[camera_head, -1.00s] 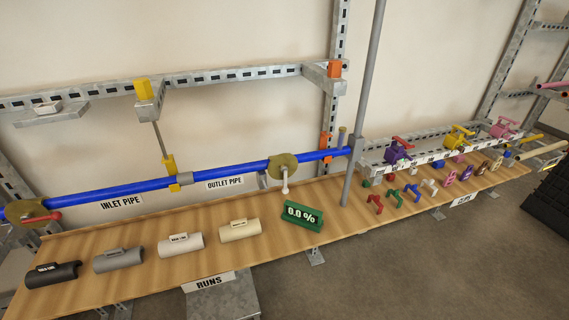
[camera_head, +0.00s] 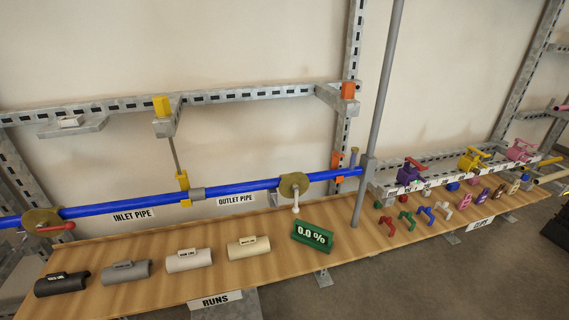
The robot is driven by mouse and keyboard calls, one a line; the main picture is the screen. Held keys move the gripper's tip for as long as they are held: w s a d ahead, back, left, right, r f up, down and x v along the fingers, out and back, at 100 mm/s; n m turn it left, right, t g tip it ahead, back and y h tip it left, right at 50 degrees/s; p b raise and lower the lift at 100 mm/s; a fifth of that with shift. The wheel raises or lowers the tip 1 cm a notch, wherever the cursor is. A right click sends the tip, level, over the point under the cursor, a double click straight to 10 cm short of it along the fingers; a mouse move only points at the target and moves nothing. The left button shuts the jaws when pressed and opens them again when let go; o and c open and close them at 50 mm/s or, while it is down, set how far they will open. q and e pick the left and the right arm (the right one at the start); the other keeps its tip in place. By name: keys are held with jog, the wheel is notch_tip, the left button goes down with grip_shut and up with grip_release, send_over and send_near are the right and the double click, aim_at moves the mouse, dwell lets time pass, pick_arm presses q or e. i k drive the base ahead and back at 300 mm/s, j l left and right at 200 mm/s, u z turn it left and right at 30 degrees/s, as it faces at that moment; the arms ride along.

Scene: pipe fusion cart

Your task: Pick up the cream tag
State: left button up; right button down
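The cream tag (camera_head: 248,251) is a half-pipe shell with a small white label on top. The label print is too small to read surely. Neither of my grippers is in view.
A blue pipe (camera_head: 120,209) with olive valves (camera_head: 295,185) runs behind the tags. A grey upright pole (camera_head: 378,110) stands right of the display. Coloured clips (camera_head: 406,219) and small valves (camera_head: 410,172) fill the right. The wooden board (camera_head: 215,277) is bare in front of the tags.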

aim_at(513, 187)
jog(key=z, duration=1.65)
jog(key=i+l+z, duration=0.2)
jog(key=i, duration=0.2)
jog(key=i+l+z, duration=0.25)
jog(key=i, duration=1)
jog(key=i+z, duration=0.25)
jog(key=i, duration=1)
jog(key=i+l+u, duration=0.15)
jog(key=i+u, duration=0.2)
jog(key=i, duration=0.15)
jog(key=i+l+u, duration=0.4)
jog(key=i, duration=0.15)
jog(key=i+l+u, duration=0.35)
jog(key=i+j, duration=0.05)
jog(key=i, duration=0.05)
